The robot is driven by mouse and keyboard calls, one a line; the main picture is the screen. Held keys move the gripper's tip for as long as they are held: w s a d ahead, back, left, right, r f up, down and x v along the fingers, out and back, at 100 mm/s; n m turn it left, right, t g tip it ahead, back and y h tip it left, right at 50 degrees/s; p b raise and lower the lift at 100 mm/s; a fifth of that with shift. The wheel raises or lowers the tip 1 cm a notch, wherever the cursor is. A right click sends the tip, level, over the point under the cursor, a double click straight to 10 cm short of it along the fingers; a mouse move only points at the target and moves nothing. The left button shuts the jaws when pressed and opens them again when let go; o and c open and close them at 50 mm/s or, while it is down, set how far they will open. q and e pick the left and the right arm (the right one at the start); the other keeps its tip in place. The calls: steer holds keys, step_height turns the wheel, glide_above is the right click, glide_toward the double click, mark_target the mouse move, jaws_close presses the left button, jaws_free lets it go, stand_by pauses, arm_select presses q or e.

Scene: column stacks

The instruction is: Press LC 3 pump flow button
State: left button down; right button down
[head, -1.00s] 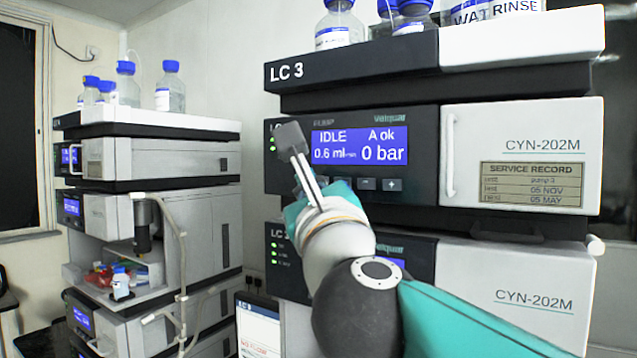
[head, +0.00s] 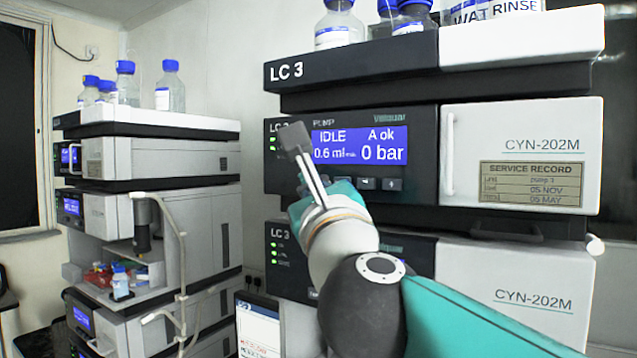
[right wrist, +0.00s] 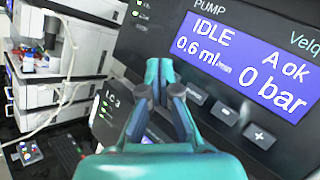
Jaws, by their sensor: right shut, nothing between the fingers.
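The LC 3 pump module (head: 421,190) has a dark front with a blue display (head: 360,146) reading IDLE, 0.6 ml, A ok, 0 bar. The display also shows in the right wrist view (right wrist: 240,65). Below it are a button with an unreadable label (right wrist: 197,93), a minus button (right wrist: 226,111) and a plus button (right wrist: 259,136). My right gripper (head: 293,137) is shut and empty in front of the panel's left part, left of the display. In the right wrist view its fingertips (right wrist: 163,82) are left of the buttons and hide part of the panel. Contact cannot be told. My left gripper is out of view.
The LC 3 top tray (head: 352,62) holds blue-capped bottles. A second LC 3 module (head: 278,232) sits below the pump, partly behind my right arm. A white door (head: 520,130) adjoins the panel. Another instrument stack (head: 150,160) stands left, with thin tubing (head: 182,250) before it.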

stand_by(0.6)
steer(key=shift+s+a, duration=0.45)
steer(key=shift+s, duration=0.15)
steer(key=shift+s+a+b, duration=0.2)
steer(key=shift+s+a, duration=0.55)
steer(key=shift+s, duration=0.25)
steer(key=shift+s+a+b, duration=0.15)
steer(key=shift+s+a, duration=0.55)
steer(key=shift+s, duration=0.3)
